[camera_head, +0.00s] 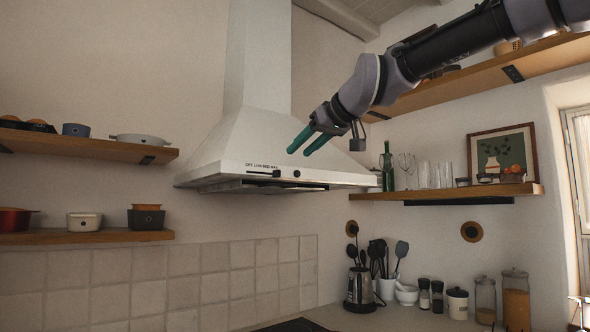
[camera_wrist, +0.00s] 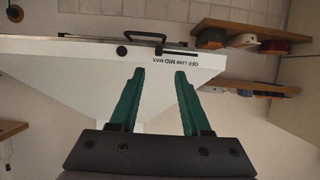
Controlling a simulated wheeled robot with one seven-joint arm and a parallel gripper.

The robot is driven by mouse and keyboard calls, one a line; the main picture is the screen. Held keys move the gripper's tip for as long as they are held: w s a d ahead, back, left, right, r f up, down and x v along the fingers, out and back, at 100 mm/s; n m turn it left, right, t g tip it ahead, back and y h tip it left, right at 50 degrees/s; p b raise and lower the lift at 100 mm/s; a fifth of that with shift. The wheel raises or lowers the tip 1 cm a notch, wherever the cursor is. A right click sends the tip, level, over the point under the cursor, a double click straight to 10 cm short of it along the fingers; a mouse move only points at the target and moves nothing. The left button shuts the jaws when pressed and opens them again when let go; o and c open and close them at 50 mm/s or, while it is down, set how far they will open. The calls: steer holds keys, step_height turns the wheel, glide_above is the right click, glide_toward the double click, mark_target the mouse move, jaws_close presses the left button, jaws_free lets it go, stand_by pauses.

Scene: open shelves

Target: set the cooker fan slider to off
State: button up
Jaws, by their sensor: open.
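The white cooker hood (camera_head: 225,150) has a control strip on its front lower edge, with printed OFF, LOW, MED and MAX marks. The black fan slider (camera_head: 277,173) appears to sit at the right end of its slot, under the MAX mark. In the wrist view, which is upside down, the slider (camera_wrist: 159,47) shows at the left end of the dark slot. My gripper (camera_head: 299,152) is open and empty, with green fingers pointing down-left, above and right of the slider. In the wrist view my gripper (camera_wrist: 160,72) points toward the strip and appears clear of it.
A round black knob (camera_head: 297,173) sits just right of the slider. Wooden shelves with pots (camera_head: 85,145) are at left. A shelf with a green bottle and glasses (camera_head: 460,191) is at right. Free air lies in front of the hood.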

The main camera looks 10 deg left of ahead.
mark_target(279, 171)
steer(key=x, duration=0.9)
steer(key=shift+w+a+f, duration=0.15)
steer(key=shift+w+f, duration=0.1)
jaws_close()
stand_by(1.0)
